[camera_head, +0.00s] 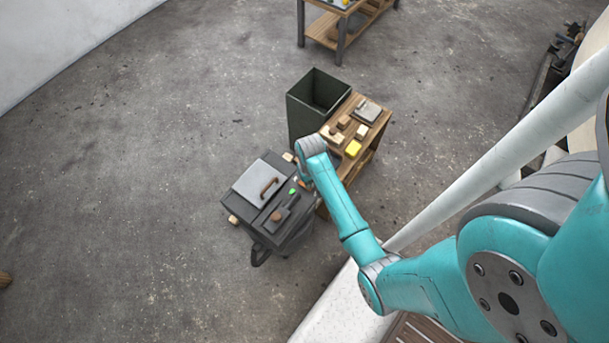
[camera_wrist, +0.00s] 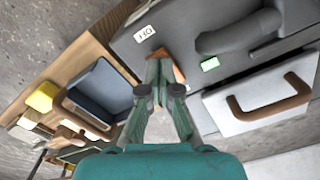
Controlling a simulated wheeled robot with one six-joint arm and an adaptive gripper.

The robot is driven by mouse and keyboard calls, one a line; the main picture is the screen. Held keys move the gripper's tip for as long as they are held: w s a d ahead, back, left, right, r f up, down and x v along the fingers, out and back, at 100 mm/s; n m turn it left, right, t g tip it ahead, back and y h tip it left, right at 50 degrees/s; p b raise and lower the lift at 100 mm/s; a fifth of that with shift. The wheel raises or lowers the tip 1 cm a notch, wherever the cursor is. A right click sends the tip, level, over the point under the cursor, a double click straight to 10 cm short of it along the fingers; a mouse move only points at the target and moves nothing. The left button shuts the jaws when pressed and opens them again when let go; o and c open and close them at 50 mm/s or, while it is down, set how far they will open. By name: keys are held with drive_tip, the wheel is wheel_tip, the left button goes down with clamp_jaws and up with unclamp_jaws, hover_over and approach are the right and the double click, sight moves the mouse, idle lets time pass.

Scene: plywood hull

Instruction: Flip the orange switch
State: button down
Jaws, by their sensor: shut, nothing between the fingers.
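The orange switch (camera_wrist: 179,72) shows in the wrist view as a small orange-brown piece on the dark grey box (camera_wrist: 190,22). It is partly hidden behind my fingers. My gripper (camera_wrist: 160,66) is shut and empty, with its fingertips at or very close to the switch; I cannot tell whether they touch. A small white label (camera_wrist: 146,33) and a green light (camera_wrist: 210,64) are on the same face of the box. In the head view the dark box (camera_head: 240,205) stands below my wrist, and my arm hides much of the switch area.
The box carries a grey lid (camera_head: 255,180) with a brown handle (camera_wrist: 268,100) and a dark lever (camera_wrist: 240,35). Beside it, a wooden table (camera_head: 376,130) holds small blocks, a yellow piece (camera_head: 353,148) and trays. A dark green bin (camera_head: 303,118) stands behind.

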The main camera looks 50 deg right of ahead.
drive_tip(key=shift+f, duration=0.65)
idle(0.3)
drive_tip(key=shift+r, duration=3.5)
drive_tip(key=s+a+r+n+t+h, duration=0.25)
drive_tip(key=s+a+t, duration=0.45)
drive_tip(key=s+a, duration=0.6)
drive_tip(key=s+a+r+n+t, duration=0.1)
drive_tip(key=s+r, duration=0.3)
drive_tip(key=r, duration=0.4)
drive_tip(key=s+a+r+n+t+y, duration=0.1)
drive_tip(key=s+a+r+t, duration=0.2)
drive_tip(key=r, duration=0.6)
drive_tip(key=s+a+r+n+t+y, duration=0.1)
drive_tip(key=s+a+r+t, duration=0.1)
drive_tip(key=r, duration=0.6)
drive_tip(key=s+t, duration=0.1)
drive_tip(key=s, duration=0.1)
drive_tip(key=shift+s+a+r+t, duration=0.15)
drive_tip(key=shift+s+a+t, duration=0.05)
drive_tip(key=shift+s+t, duration=0.2)
